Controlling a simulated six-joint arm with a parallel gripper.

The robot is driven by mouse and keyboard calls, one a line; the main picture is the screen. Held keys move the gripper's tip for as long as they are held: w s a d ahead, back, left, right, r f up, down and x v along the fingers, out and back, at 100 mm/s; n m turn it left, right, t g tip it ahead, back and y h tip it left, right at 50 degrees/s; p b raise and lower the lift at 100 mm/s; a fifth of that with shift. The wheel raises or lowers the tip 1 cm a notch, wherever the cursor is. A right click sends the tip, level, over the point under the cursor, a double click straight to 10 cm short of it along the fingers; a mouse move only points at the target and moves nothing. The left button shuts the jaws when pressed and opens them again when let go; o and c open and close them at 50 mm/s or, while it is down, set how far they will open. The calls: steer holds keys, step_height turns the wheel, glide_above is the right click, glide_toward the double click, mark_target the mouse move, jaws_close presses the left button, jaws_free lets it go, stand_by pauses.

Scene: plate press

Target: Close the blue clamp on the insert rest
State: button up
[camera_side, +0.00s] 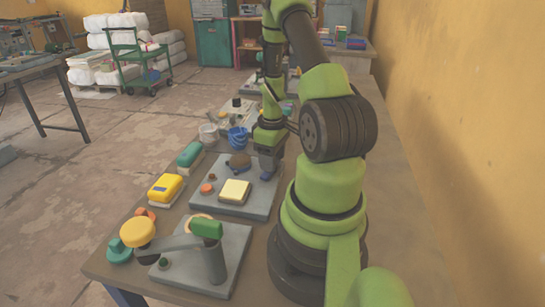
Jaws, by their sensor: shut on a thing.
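The plate carries a pale yellow square block (235,191), a small orange round piece (207,188) and a dark brown rounded piece (239,160). I cannot tell for sure which of these is the insert rest, nor the exact angle of the clamp.
The table's right side is bare.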

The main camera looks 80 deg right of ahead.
steer(key=m, duration=0.4)
steer(key=shift+m, duration=0.3)
steer(key=m, duration=0.3)
steer(key=shift+m, duration=0.4)
steer(key=m, duration=0.3)
steer(key=shift+m, duration=2)
steer(key=o, duration=0.9)
steer(key=shift+o, duration=0.2)
step_height(320, 180, up, 10)
